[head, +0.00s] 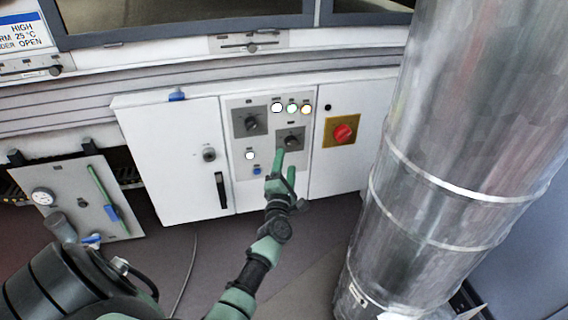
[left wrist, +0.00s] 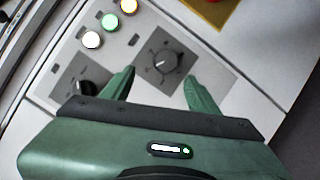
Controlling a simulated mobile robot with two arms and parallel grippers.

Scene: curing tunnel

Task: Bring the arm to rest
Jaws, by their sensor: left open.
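My left gripper (head: 284,166) is green and reaches up to the white control cabinet, in front of the lower right knob on its panel. In the left wrist view its two fingers (left wrist: 160,88) stand apart, with the dark rotary knob (left wrist: 166,62) on its grey plate showing beyond and between them. The fingers do not appear to touch the knob, and nothing is held. The same knob shows in the head view (head: 291,140), just above the fingertips. My right gripper is in neither view.
The panel also has another black knob (head: 251,123), several lamps and a blue button (head: 257,170). A red switch on a yellow plate (head: 342,132) is to the right. A large metal duct (head: 440,150) stands close on the right. A gauge panel (head: 80,200) is at lower left.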

